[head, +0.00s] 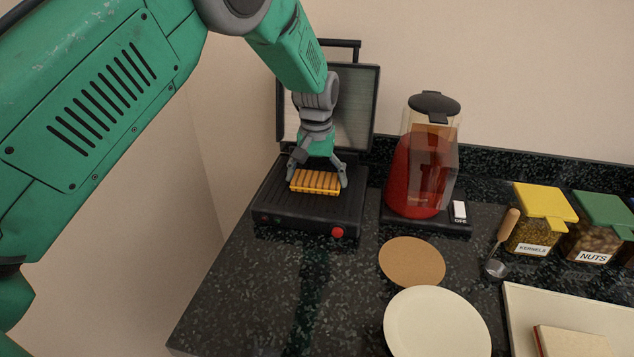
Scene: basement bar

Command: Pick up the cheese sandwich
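The cheese sandwich (316,182), golden yellow with darker grill stripes, lies on the lower plate of an open black sandwich press (310,213). My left gripper (318,180) reaches down over it from above. Its two fingers are spread wide, one at each end of the sandwich. I cannot tell whether the fingertips touch it. The press lid (358,100) stands upright behind the gripper, partly hidden by my arm. My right gripper is not in view.
A red-filled jug (407,185) stands on a black base right of the press. A brown round board (411,261), a pale plate (437,325), a scoop (506,232) and lidded jars (540,220) fill the right side. The counter's front left is clear.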

